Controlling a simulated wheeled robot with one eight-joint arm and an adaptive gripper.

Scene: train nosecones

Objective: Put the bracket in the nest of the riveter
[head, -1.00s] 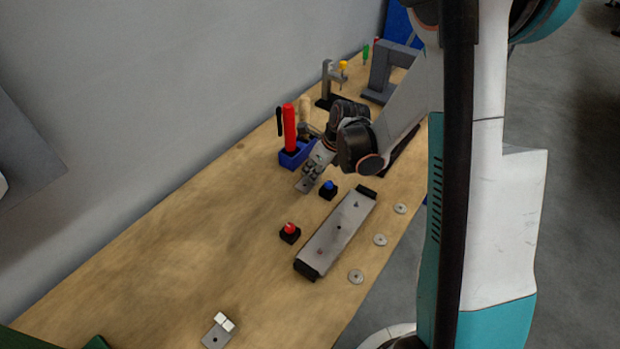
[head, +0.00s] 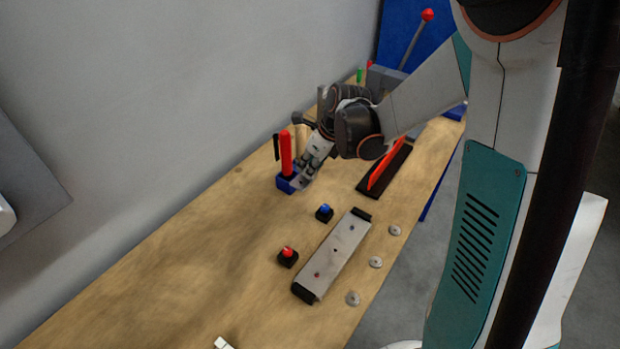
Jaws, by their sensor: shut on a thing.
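My gripper (head: 312,166) is shut on a small flat grey metal piece, which looks like the bracket (head: 301,183). It holds the piece near the blue tool holder; whether they touch is unclear. A long grey lever with a red ball (head: 427,15) rises at the far end of the bench. A grey machine body (head: 388,77) shows below it, mostly behind my arm. This may be the riveter; its nest is not visible.
The blue holder (head: 285,184) carries red and black handled tools. A red button (head: 287,254), a blue button (head: 324,211), a long grey plate (head: 335,252) and several washers (head: 375,262) lie nearer. A red-orange part stands on a dark base (head: 397,172). The bench's left is clear.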

